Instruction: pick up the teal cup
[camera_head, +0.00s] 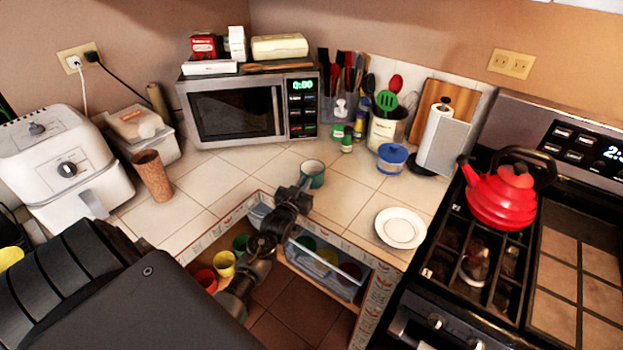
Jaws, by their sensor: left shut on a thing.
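The teal cup (313,175) stands upright on the tiled counter in front of the microwave, at the middle of the head view. Its inside is pale. My left gripper (304,184) reaches up from below, over the counter's front edge, and is shut on the near left side of the cup. The fingertips are small and partly hidden by the wrist. I cannot tell whether the cup is lifted off the tiles. My right gripper is not in view.
A white plate (400,228) lies to the right and a brown tumbler (152,175) stands to the left. The microwave (250,107) is behind. Tiles around the cup are clear.

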